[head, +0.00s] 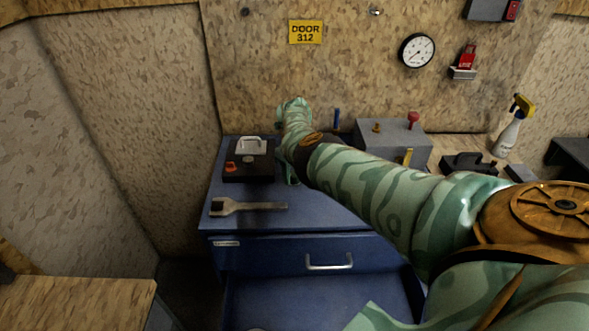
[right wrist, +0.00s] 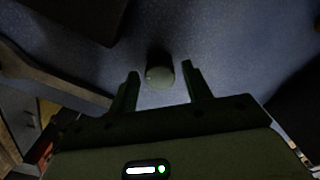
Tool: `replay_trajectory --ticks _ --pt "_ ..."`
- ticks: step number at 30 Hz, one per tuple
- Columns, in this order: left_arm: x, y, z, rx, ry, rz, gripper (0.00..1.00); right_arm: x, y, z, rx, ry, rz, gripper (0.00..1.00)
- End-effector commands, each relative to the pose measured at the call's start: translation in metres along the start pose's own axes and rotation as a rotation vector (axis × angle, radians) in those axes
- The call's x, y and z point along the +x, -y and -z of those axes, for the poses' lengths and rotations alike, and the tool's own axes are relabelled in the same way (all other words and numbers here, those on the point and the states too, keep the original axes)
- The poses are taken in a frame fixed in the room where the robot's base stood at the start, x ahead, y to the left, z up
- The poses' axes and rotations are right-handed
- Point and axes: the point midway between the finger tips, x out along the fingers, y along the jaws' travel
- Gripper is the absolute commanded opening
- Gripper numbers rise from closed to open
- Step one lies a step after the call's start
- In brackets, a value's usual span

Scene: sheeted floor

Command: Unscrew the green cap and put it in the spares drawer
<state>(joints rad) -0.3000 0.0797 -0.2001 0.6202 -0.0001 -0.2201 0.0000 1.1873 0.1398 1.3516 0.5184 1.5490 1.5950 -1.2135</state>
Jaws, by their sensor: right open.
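In the right wrist view a small dark grey-green cylinder (right wrist: 160,73) shows against the blue top. It may be the green cap; the light is too dim to be sure of its colour or what is under it. My right gripper (right wrist: 160,82) is open, with one finger on each side of the cylinder's near end and gaps between. In the head view the right gripper (head: 290,170) hangs down over the blue cabinet (head: 335,217), and the cylinder is hidden. A closed-looking drawer front (head: 285,255) has a silver handle. My left gripper is out of view.
A wrench (head: 250,207) lies near the cabinet's front edge. A black box (head: 248,173) with an orange knob stands left of the gripper. A grey box (head: 393,140) with a red knob stands behind the arm. Below the drawer front is a blue surface (head: 320,303), perhaps an open drawer.

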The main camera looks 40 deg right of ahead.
Motion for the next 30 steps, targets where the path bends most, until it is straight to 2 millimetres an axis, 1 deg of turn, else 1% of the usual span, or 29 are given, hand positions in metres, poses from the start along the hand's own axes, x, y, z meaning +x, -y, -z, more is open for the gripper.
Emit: replay_trajectory --ticks 1,8,12,15,19,26,27,29,30 --pt "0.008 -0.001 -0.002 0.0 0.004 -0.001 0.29 0.005 -0.001 -0.001 0.101 0.0 0.001 0.49" --pt "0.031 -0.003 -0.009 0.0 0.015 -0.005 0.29 0.007 0.0 0.0 0.616 -0.001 0.001 0.49" --pt "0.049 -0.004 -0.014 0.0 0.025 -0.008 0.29 0.008 0.0 -0.001 0.933 0.0 0.001 0.49" --pt "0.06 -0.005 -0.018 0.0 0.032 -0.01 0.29 0.008 0.0 -0.001 1.134 -0.001 0.0 0.49" --pt "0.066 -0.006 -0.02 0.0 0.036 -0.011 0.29 0.004 0.0 0.0 1.28 0.0 0.0 0.49" --pt "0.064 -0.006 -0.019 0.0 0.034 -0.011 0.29 0.0 0.0 0.0 1.303 0.001 -0.001 0.49" --pt "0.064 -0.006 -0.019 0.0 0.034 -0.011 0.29 0.0 0.0 0.0 1.303 0.001 -0.001 0.38" --pt "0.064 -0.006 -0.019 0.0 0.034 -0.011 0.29 0.0 0.0 0.0 1.302 0.001 -0.001 0.21" --pt "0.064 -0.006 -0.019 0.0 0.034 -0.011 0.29 0.0 0.0 0.0 1.301 0.001 -0.001 0.1"
